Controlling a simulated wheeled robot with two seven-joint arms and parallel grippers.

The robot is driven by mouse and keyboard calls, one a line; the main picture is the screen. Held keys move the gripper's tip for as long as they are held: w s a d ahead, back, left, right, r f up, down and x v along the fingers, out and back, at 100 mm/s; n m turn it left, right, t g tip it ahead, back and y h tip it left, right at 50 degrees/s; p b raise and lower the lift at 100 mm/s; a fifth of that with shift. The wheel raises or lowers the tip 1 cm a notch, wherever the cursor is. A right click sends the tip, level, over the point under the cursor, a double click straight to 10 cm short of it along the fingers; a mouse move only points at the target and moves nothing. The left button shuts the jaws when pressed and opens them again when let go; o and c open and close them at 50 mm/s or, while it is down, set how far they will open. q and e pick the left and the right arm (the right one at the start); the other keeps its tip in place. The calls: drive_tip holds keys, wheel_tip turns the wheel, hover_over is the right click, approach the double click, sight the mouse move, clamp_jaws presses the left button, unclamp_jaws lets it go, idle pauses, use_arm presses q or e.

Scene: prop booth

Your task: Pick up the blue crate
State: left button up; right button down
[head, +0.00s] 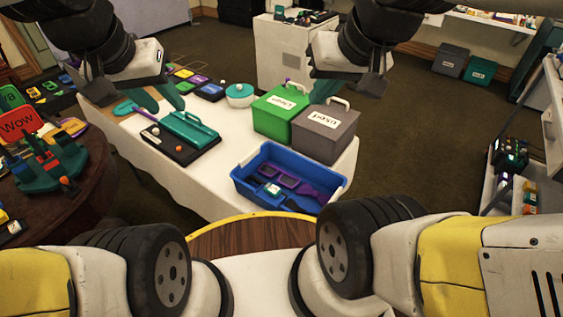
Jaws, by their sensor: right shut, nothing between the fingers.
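The blue crate (252,189) is an open-topped bin at the near right corner of the white-clothed table. Purple glasses-like items and a small pale and teal item lie inside it. My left gripper (167,107) is over the far left part of the table, well away from the crate, with its teal fingers apart and nothing seen between them. My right gripper (322,100) is shut and empty, above and behind the crate, near the lidded boxes. Its fingers are partly hidden by its own wrist. Neither gripper touches the crate.
A green lidded box (273,116) and a grey lidded box (322,137) stand directly behind the crate. A teal and black case (187,137) lies to its left, with bare white tablecloth (205,185) between. A round dark table (95,195) with props stands at left.

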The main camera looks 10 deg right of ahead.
use_arm(q)
drive_tip(key=w+d+f+m+g, duration=0.2)
drive_tip(key=w+f, duration=0.2)
drive_tip(key=w, duration=0.4)
drive_tip(key=m+g+y, duration=0.2)
drive_tip(key=m+g, duration=0.1)
drive_tip(key=m, duration=0.2)
hover_over(249, 154)
drive_tip(key=f, duration=2.1)
drive_tip(key=shift+s+a+f, duration=0.15)
drive_tip(key=shift+a+f, duration=0.2)
drive_tip(key=f, duration=0.7)
drive_tip(key=shift+d+f, duration=0.3)
drive_tip(key=shift+c, duration=0.5)
clamp_jaws()
